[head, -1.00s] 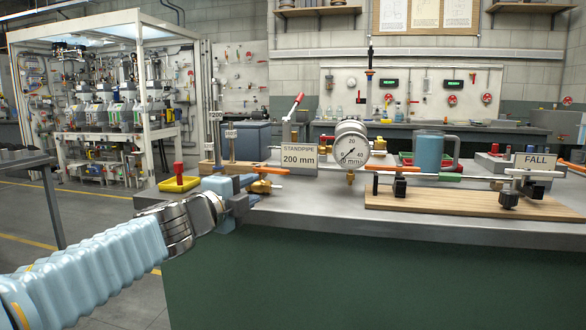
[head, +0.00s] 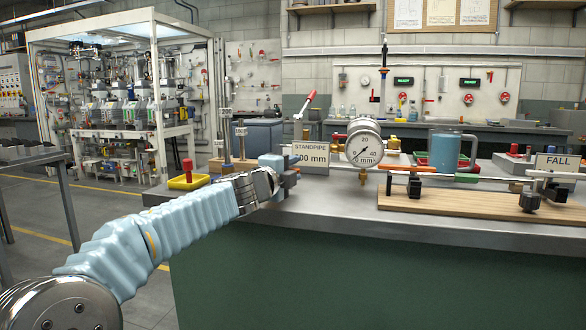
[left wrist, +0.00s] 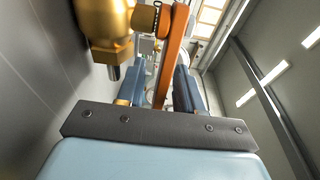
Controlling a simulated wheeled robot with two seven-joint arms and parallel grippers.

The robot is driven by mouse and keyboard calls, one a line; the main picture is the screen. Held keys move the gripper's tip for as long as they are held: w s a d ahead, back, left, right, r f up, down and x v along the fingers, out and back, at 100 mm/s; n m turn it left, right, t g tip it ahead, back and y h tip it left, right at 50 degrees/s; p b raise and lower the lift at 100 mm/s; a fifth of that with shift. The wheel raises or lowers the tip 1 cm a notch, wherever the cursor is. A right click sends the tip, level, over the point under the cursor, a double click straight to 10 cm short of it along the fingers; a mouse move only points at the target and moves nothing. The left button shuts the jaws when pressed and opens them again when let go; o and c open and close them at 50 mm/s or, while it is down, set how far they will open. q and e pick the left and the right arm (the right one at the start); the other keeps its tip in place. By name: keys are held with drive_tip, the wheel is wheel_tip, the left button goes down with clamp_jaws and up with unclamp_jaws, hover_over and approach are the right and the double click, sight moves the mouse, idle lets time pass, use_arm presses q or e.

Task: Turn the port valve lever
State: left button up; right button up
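The port valve shows in the left wrist view as a brass body (left wrist: 106,28) at the upper left with a flat orange lever (left wrist: 173,55). The lever runs down between the two blue-grey fingers of my left gripper (left wrist: 160,92). The fingers are apart, and a gap shows on the lever's left; whether the right finger touches it I cannot tell. In the head view my left gripper (head: 280,176) is at the bench's left part, just left of the standpipe sign, and hides the valve. My right gripper is not in view.
A round dial gauge (head: 363,148) stands right of the "STANDPIPE" sign (head: 311,151). A wooden board (head: 460,205) with a rail and clamps lies at the right, by the "FALL" sign (head: 557,163). A yellow tray (head: 189,182) is left. The bench's front strip (head: 340,210) is clear.

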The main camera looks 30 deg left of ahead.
use_arm(q)
drive_tip(key=shift+w, duration=0.4)
clamp_jaws()
drive_tip(key=shift+f+b, duration=0.15)
drive_tip(key=shift+b, duration=0.15)
drive_tip(key=n+y+b, duration=0.1)
drive_tip(key=w+n+y+b, duration=0.1)
drive_tip(key=y, duration=0.1)
drive_tip(key=shift+a+f+b, duration=0.1)
drive_tip(key=shift+a+b, duration=0.05)
drive_tip(key=shift+b, duration=0.25)
drive_tip(key=shift+g+y, duration=0.3)
drive_tip(key=shift+y, duration=0.1)
drive_tip(key=shift+a+r, duration=0.15)
drive_tip(key=shift+r, duration=0.1)
